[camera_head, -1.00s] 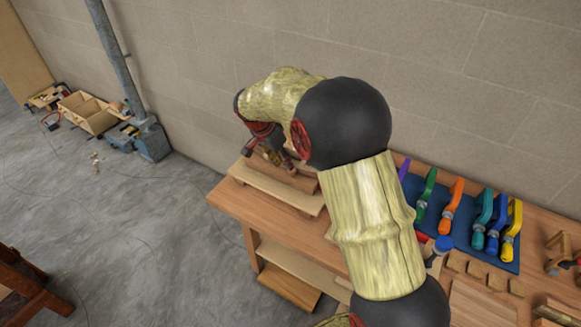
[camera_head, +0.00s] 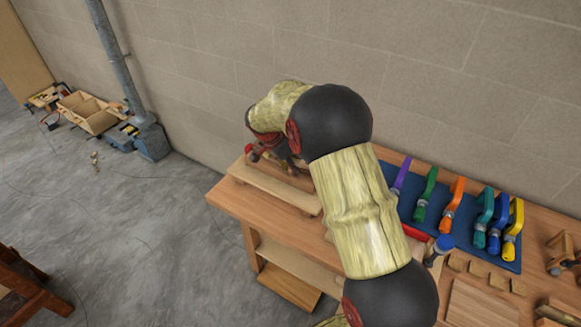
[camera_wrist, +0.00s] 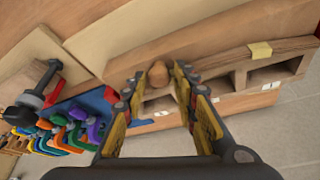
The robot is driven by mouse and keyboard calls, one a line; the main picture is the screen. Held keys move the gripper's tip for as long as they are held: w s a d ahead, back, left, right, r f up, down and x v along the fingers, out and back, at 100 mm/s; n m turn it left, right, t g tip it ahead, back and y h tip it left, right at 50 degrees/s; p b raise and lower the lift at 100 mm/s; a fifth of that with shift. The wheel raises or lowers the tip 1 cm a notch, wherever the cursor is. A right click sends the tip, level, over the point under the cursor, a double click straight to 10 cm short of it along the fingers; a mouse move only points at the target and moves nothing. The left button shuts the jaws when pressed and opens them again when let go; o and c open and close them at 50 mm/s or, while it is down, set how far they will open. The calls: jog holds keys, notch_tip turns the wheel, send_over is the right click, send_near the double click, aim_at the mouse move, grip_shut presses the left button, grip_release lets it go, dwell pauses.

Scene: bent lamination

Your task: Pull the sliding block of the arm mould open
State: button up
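The wooden arm mould (camera_head: 275,187) lies at the left end of the workbench, partly hidden by my arm. In the wrist view, a rounded wooden knob (camera_wrist: 158,74) sticks out from the mould's wood (camera_wrist: 215,55), seemingly on the sliding block. My gripper (camera_wrist: 158,82) is open, with one yellow-padded finger on each side of the knob. I cannot tell whether either finger touches it. In the head view, my gripper (camera_head: 270,151) is close above the mould and mostly hidden by my wrist. Any gap at the sliding block is not clear.
Coloured clamps (camera_head: 458,212) lie on a blue mat (camera_head: 407,205) to the right on the bench (camera_head: 235,203). A plain wall (camera_head: 210,70) stands close behind. Open floor (camera_head: 130,235) lies left of the bench.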

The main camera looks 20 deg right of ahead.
jog(key=c, duration=0.3)
jog(key=c, duration=0.4)
grip_shut()
